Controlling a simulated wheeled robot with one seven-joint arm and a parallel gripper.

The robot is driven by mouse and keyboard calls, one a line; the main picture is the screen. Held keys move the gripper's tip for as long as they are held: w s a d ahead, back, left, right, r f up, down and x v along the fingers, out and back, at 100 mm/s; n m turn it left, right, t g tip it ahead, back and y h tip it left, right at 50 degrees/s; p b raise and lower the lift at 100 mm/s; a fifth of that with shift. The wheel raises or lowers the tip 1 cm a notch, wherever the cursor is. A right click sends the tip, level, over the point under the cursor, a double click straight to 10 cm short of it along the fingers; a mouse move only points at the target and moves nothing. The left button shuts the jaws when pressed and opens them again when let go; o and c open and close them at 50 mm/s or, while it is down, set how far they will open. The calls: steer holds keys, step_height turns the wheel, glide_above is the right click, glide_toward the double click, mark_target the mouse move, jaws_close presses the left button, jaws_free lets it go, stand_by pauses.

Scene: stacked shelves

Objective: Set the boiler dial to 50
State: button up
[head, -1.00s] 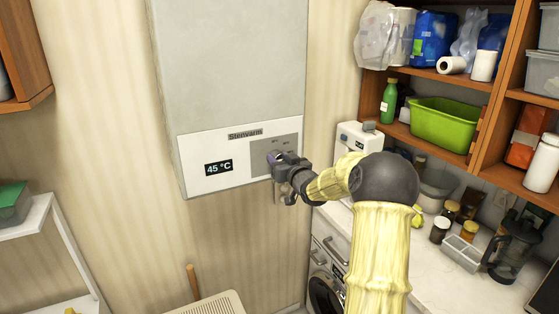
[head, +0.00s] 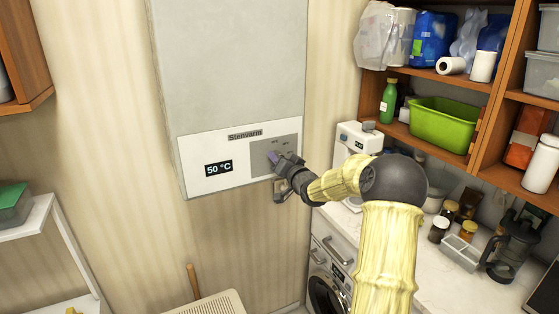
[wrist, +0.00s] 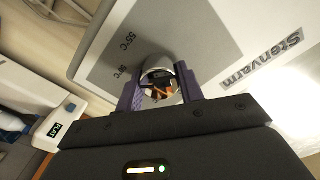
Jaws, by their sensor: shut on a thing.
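The boiler (head: 240,70) hangs on the wall, and its display (head: 219,168) reads 50 °C. My gripper (head: 276,160) is at the grey dial panel right of the display. In the wrist view my gripper (wrist: 160,92) has its two purple fingers on either side of the round, shiny dial (wrist: 158,75), shut on it. The panel (wrist: 135,35) carries a 55°C mark and another mark beside the dial, partly hard to read. In the head view the gripper hides most of the dial.
A wooden shelf (head: 480,88) with a green bin (head: 443,122) and bottles stands at the right. Below it is a white counter (head: 420,262) with jars. A white shelf (head: 30,228) is at the left. The wall left of the boiler is bare.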

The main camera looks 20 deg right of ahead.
steer(key=o, duration=1)
steer(key=shift+a, duration=0.1)
steer(key=shift+w, duration=0.1)
steer(key=s+b, duration=0.2)
steer(key=s, duration=0.3)
steer(key=s+b, duration=0.1)
steer(key=s, duration=0.5)
steer(key=s+b, duration=0.2)
steer(key=s, duration=0.4)
steer(key=shift+s+d+b, duration=0.25)
steer(key=shift+d+b, duration=0.05)
